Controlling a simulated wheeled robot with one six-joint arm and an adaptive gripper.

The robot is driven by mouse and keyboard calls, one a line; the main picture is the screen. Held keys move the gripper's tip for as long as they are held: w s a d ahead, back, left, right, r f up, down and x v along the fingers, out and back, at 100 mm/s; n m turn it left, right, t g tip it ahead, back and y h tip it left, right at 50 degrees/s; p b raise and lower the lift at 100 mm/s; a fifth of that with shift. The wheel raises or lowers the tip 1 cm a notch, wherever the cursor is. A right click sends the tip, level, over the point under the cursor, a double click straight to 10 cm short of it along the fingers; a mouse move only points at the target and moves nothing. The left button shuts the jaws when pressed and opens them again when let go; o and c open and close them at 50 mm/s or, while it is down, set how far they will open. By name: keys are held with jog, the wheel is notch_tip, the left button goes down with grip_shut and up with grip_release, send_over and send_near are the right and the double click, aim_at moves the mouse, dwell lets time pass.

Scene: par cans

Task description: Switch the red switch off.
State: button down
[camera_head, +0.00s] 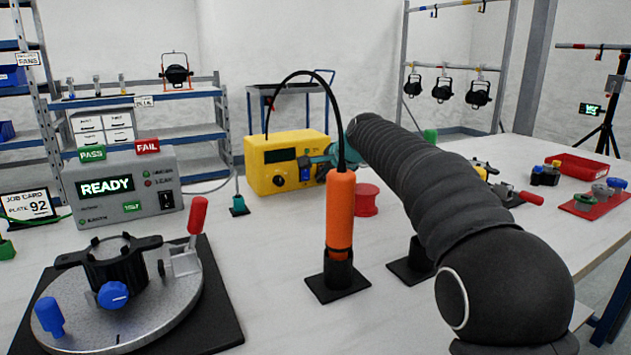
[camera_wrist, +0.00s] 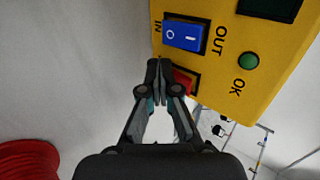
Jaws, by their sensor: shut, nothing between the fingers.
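The red switch (camera_wrist: 184,80) is on the yellow box, below the blue switch in the wrist view, and is partly hidden by my fingers. Its rocker position cannot be made out. My gripper (camera_wrist: 158,68) is shut and empty, its fingertips right in front of the panel, just left of the red switch. Whether they touch it I cannot tell. In the head view the yellow box (camera_head: 266,176) stands on the bench, and my arm reaches its right side, where the red switch cannot be made out.
A blue switch (camera_wrist: 186,36) and a green OK button (camera_wrist: 249,61) sit close by on the panel. An orange-handled tool (camera_head: 340,212) with a black cable stands upright in front.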

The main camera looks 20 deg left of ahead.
jog(key=shift+w+d+r, duration=0.1)
jog(key=shift+w+d, duration=0.05)
jog(key=shift+d, duration=0.1)
jog(key=shift+a+r+p, duration=0.1)
jog(key=shift+r+p, duration=0.75)
jog(key=shift+p, duration=0.1)
jog(key=shift+f, duration=0.1)
jog(key=shift+d, duration=0.2)
jog(key=s+d+b, duration=0.2)
jog(key=d, duration=0.1)
jog(key=shift+s+r, duration=0.2)
jog(key=shift+s, duration=0.2)
jog(key=v, duration=0.6)
jog(key=r+v, duration=0.1)
jog(key=v, duration=0.3)
jog(key=shift+w+a+f, duration=0.1)
jog(key=shift+a, duration=0.35)
jog(key=shift+p, duration=0.3)
